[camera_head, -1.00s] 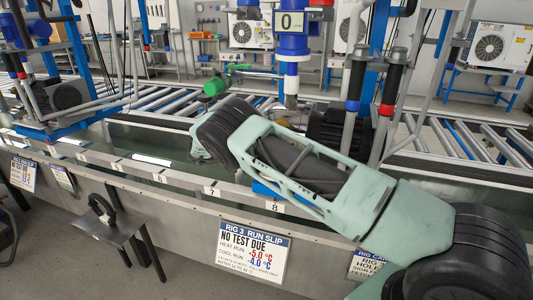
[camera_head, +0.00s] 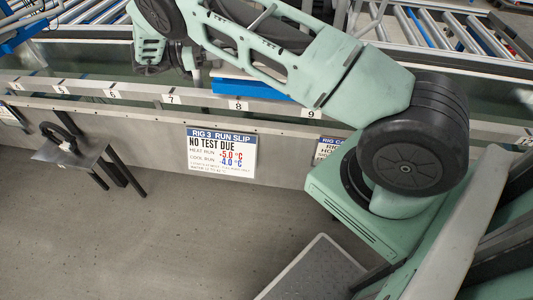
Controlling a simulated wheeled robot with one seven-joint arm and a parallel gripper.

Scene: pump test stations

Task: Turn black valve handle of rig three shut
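The white slip headed RIG 3 RUN SLIP (camera_head: 222,152) is on the front of the bench and reads NO TEST DUE, heat run +5.0 °C, cool run -4.0 °C. Part of a blue base (camera_head: 250,89) shows behind the rail near number 8. My green arm crosses the top of the view and hides much of the rig area. No black valve handle can be made out; the upper part of the rig is out of the picture. The end of my arm, with my gripper (camera_head: 152,68), is at upper left, small and dark; its fingers cannot be made out.
A numbered rail (camera_head: 110,94) runs along the bench front. A small shelf (camera_head: 80,157) with a black curved object (camera_head: 62,137) juts out at left. Roller conveyors (camera_head: 445,30) lie behind.

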